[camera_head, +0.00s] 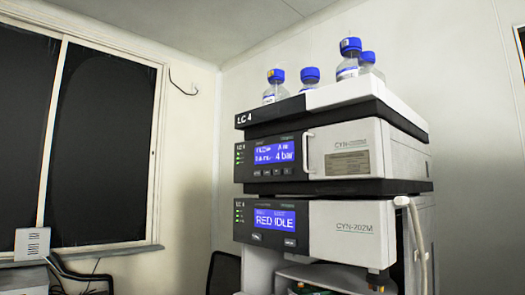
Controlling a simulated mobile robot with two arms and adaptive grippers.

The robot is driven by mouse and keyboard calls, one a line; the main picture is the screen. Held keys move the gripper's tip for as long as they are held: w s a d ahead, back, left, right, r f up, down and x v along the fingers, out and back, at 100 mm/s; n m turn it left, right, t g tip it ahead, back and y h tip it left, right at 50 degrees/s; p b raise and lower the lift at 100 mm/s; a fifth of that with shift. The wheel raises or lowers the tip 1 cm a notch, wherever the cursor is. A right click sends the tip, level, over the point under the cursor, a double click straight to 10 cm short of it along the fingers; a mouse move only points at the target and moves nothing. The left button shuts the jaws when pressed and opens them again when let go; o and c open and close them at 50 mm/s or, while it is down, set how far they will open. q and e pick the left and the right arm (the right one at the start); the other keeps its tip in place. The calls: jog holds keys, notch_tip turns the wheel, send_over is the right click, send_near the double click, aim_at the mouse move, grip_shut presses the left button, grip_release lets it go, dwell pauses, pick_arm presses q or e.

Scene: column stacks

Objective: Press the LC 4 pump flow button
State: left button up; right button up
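The LC 4 stack (245,118) stands right of centre, its top tray labelled "LC 4". Below the tray is an upper module (352,150) with a lit blue display (275,154), whose readable part says "4 bar". A row of small dark buttons (272,172) sits under that display. The lower module (345,228) has a blue display (274,218) reading "RED IDLE", with a button at its left (257,237) and one at its right (290,242). The button labels are too small to read. Neither gripper is in view.
Several blue-capped bottles (348,62) stand in the top tray. A pale hose (417,240) hangs at the stack's right side. A dark chair (223,272) is partly visible left of the stack. A white box (32,243) stands at far left below dark windows (98,145).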

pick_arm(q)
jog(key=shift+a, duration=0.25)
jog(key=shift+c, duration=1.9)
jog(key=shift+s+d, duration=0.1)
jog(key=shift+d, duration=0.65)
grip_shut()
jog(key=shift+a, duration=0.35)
